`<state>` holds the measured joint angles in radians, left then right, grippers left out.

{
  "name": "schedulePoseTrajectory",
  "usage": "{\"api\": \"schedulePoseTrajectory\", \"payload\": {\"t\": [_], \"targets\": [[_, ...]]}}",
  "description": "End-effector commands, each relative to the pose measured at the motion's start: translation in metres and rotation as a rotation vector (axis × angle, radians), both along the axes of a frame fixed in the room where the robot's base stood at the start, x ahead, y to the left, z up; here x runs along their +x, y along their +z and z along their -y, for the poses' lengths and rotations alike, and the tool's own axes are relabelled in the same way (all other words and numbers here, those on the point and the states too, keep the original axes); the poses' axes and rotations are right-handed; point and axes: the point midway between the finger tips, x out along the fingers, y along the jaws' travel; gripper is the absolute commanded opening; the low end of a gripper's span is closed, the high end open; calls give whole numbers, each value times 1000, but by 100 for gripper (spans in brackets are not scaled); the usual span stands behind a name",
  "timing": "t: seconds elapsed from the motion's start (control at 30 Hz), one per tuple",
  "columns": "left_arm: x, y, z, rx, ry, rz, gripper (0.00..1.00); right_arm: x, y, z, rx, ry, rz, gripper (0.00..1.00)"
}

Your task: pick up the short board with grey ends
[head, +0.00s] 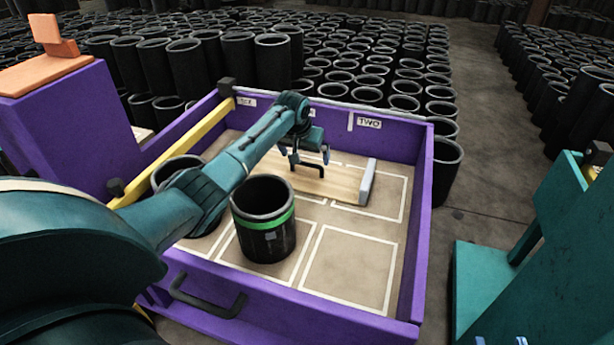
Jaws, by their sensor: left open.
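The short board (338,184) is pale wood and lies flat in the purple-walled tray, with an upright grey end (368,182) at its right. Its left end is hidden behind my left arm. A black handle-like bar (307,166) stands on top of the board. My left gripper (305,156) is open just over the board, with its bluish fingertips on either side of the bar. I cannot tell whether they touch it. Only bluish tips of my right gripper (501,341) show at the bottom edge, right of the tray.
The purple tray (428,190) has white-outlined spaces and a "TWO" label. A black sleeve with a green band (264,220) stands in front of the board. Another sleeve (178,172) is partly behind my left arm. A yellow bar (170,158) crosses the left side. The front right space is empty.

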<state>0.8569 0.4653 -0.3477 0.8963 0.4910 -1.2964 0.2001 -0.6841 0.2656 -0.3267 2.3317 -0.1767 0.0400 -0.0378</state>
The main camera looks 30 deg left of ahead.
Motion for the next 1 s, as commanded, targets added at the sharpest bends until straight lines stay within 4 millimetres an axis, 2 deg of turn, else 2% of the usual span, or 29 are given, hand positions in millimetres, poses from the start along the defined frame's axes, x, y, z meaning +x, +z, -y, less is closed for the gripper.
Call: {"api": "schedulePoseTrajectory", "payload": {"t": [0.2, 0.3, 0.43, 0.67, 1.0], "targets": [[8, -34, -1, 1, -1, -2, 100, -1, -5, -6, 35, 31, 69, 36], [13, -44, -2, 0, 0, -2, 100, 0, -4, -7, 62, 37, 71, 36], [16, -50, -2, 0, -1, -1, 100, 1, -1, -8, 82, 42, 70, 36], [16, -49, -2, 1, -2, -1, 100, 1, 0, -9, 84, 42, 68, 36], [16, -49, -3, 0, -1, -1, 73, 1, 0, -8, 84, 42, 68, 36]]}}
